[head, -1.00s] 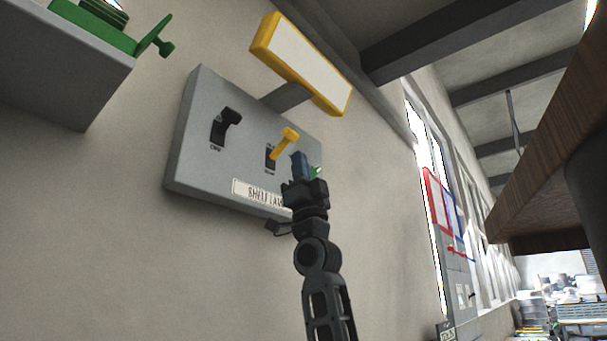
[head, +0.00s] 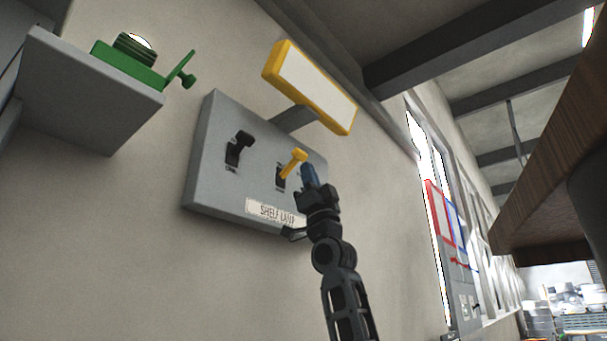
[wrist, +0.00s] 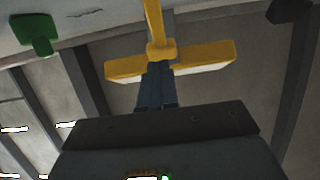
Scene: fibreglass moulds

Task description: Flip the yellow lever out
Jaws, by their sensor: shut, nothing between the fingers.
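The yellow lever (head: 292,164) sticks out of a dark slot on the right part of a grey wall panel, its knob up and outward. In the wrist view the yellow lever (wrist: 154,22) comes down from the top edge, its knob just above the fingertips. My gripper (head: 308,170) is shut and empty, its blue fingers just right of the lever. In the wrist view my gripper (wrist: 158,68) meets the lever's knob in the picture; whether they touch I cannot tell.
A black lever (head: 240,148) is left of the yellow one on the panel (head: 208,165), above a "SHELF LAMP"-like label (head: 270,211). A yellow-framed lamp (head: 312,85) hangs above. A green clamp-like thing (head: 140,62) sits on a grey shelf (head: 85,85) at left.

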